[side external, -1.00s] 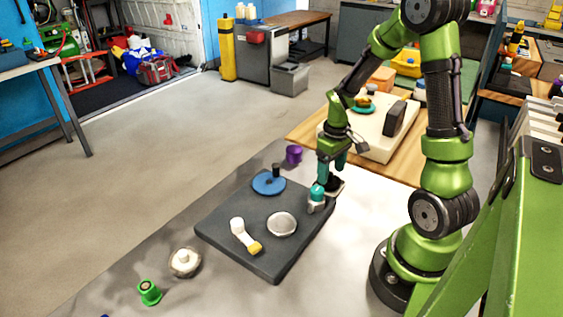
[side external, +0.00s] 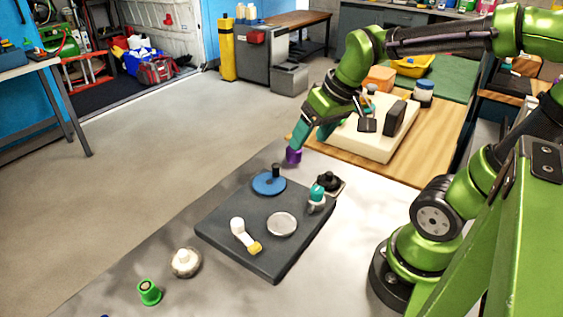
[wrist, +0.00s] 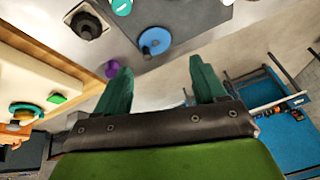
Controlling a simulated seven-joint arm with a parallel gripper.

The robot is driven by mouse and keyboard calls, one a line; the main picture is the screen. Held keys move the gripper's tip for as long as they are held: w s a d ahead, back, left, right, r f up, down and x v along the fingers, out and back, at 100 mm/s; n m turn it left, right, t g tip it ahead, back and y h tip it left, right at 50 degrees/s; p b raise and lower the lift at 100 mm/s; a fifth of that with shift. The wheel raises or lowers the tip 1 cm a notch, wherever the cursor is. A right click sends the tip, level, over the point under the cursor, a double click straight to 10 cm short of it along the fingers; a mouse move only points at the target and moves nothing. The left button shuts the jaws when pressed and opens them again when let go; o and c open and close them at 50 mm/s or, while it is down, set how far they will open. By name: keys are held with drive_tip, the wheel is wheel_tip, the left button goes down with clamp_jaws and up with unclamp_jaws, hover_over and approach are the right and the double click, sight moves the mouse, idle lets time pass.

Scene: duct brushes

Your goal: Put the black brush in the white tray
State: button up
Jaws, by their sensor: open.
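A black round knobbed piece (side external: 329,183), which looks like the black brush, sits on a small pale square base at the right corner of the dark mat. It also shows in the wrist view (wrist: 87,25). Whether that base is a tray is hard to tell. A large cream-white tray-like slab (side external: 360,146) lies on the wooden table behind, with a dark upright block (side external: 395,118) on it. My gripper (side external: 306,137) is tilted above the far end of the work table, near the purple cup and away from the black piece. In the wrist view its teal fingers (wrist: 160,82) are spread and empty.
The dark mat (side external: 215,231) holds a blue disc (side external: 264,187), a silver disc (side external: 282,225), a teal piece (side external: 316,199) and a white-and-yellow piece (side external: 240,233). A purple cup (side external: 293,156) stands behind. A cream knobbed piece (side external: 185,262) and green piece (side external: 149,292) stand in front.

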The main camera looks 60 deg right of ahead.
drive_tip(key=s+a+r+t+y, duration=0.1)
drive_tip(key=s+a+r+t, duration=0.1)
drive_tip(key=a, duration=0.4)
drive_tip(key=shift+s+r+m, duration=0.35)
drive_tip(key=shift+s+m, duration=0.05)
drive_tip(key=shift+s, duration=0.3)
